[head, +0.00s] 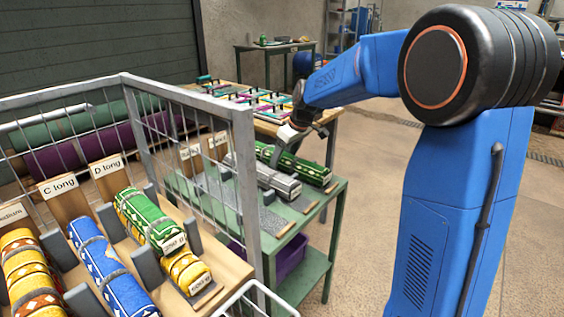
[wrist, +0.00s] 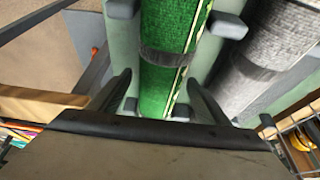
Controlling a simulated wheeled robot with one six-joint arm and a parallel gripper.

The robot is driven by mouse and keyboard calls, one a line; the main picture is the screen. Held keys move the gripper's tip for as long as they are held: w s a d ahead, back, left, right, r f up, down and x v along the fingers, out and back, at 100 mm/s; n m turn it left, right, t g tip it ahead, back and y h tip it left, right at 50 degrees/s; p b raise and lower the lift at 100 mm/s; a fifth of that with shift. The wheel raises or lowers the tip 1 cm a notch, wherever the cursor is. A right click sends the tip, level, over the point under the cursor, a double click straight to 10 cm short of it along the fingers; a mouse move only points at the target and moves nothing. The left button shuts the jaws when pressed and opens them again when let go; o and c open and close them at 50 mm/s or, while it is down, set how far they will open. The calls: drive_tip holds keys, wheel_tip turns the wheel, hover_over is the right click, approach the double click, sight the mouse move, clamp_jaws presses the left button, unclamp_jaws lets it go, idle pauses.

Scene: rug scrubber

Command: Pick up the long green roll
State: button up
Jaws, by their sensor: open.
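A long green roll (head: 309,171) with a pale patterned edge and a grey band lies on a green table, beside a grey roll (head: 277,183). In the wrist view, the green roll (wrist: 165,88) runs up the picture between the two dark fingers of my gripper (wrist: 160,78). The fingers are open, one on each side of it, with gaps showing. Another green roll (head: 145,216) lies on top of a yellow roll in the wire cage.
A wire cage (head: 246,170) with labelled slots and several rolls stands at the left, close to the table (head: 335,192). The grey roll (wrist: 262,62) lies right of the green one. Dark upright pegs (wrist: 229,25) flank the rolls. Open floor lies at the right.

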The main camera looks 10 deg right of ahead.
drive_tip(key=c, duration=1.4)
